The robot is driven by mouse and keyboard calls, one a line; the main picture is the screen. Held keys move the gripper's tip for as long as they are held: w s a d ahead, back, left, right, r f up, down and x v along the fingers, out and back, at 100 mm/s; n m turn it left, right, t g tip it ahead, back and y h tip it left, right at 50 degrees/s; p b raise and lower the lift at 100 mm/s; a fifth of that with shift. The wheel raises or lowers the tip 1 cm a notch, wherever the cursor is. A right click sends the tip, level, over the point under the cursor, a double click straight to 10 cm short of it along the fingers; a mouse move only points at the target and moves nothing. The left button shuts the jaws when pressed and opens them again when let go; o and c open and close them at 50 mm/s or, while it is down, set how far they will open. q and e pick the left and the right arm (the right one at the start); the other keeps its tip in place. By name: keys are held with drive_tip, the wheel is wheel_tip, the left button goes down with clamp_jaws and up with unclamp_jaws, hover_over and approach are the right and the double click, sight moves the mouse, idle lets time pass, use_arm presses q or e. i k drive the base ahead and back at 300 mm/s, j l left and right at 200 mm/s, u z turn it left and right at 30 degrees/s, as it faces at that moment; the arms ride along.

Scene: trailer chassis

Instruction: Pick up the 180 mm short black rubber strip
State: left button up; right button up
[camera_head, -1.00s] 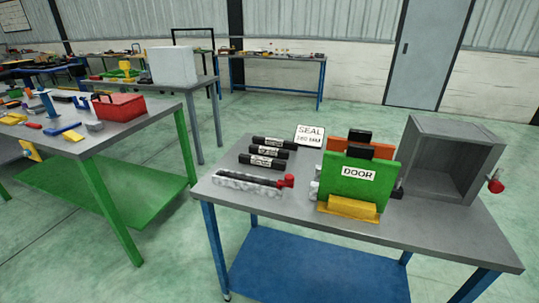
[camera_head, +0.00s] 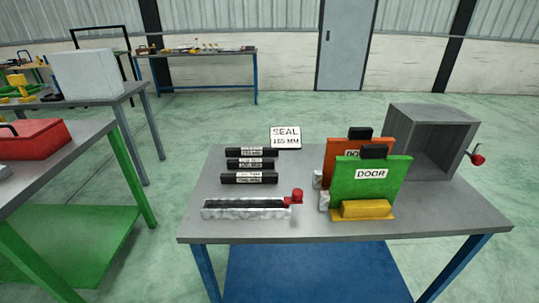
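Three short black rubber strips with white labels lie in a stack of rows on the left of the grey table: a back strip (camera_head: 251,152), a middle strip (camera_head: 250,164) and a front strip (camera_head: 249,178). The label lettering is too small to read surely, so I cannot tell which is 180 mm. A white sign (camera_head: 285,137) behind them reads SEAL and what looks like 180 MM. In front lies a longer black strip in a pale tray (camera_head: 246,213) with a red knob (camera_head: 297,196) at its right end. Neither of my grippers is in view.
A green DOOR panel (camera_head: 371,182) on a yellow foot stands at the table's middle right, with an orange panel (camera_head: 345,153) behind. An open grey box (camera_head: 432,140) stands at the right. A red toolbox (camera_head: 35,144) is on the left bench. Floor between the tables is clear.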

sight(235, 164)
drive_tip(key=i+j+z, duration=0.15)
drive_tip(key=j+z, duration=0.3)
drive_tip(key=j, duration=0.2)
drive_tip(key=j+z, duration=0.4)
drive_tip(key=j, duration=0.3)
drive_tip(key=j+z, duration=0.45)
drive_tip(key=j, duration=0.25)
drive_tip(key=k+j+z, duration=0.2)
drive_tip(key=j+z, duration=0.25)
drive_tip(key=j, duration=0.2)
